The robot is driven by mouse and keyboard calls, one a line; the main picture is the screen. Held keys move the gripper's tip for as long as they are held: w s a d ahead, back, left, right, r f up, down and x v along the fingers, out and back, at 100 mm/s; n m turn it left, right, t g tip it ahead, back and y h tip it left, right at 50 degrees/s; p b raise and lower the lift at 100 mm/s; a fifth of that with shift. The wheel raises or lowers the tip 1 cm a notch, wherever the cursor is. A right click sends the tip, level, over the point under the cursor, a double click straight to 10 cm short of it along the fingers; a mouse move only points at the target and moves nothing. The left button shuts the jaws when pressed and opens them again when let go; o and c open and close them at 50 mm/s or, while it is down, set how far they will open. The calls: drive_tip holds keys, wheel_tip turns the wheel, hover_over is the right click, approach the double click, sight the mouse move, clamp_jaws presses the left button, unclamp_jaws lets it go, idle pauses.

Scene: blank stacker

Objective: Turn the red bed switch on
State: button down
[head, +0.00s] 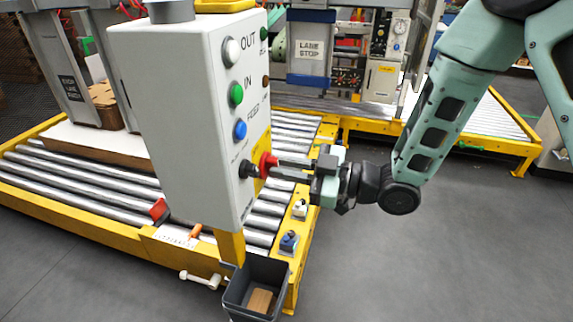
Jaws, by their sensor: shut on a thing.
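The red switch (267,162) sits low on the button panel of a light grey control box (172,110), near its right edge by a yellow patch. My gripper (275,170) reaches in from the right with its fingers level at the panel. The fingers are shut on the red switch, and their tips partly cover it. I cannot tell the switch's on or off position from this view.
A black knob (247,169) is just left of the fingertips, below blue (240,130), green (236,94) and white (231,51) buttons. A roller conveyor (90,185) with a yellow frame runs behind the box. A dark bin (278,272) hangs below. Grey floor at right is clear.

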drive_tip(key=shift+w+d+f+m+p, duration=0.15)
drive_tip(key=shift+m+p, duration=1.35)
drive_tip(key=shift+m, duration=1.65)
drive_tip(key=shift+w+m+p, duration=0.1)
drive_tip(key=shift+m+p, duration=1.4)
drive_tip(key=shift+m, duration=1.65)
drive_tip(key=c, duration=1.4)
unclamp_jaws()
drive_tip(key=b+v, duration=0.2)
drive_tip(key=v, duration=1.5)
drive_tip(key=shift+d, duration=0.15)
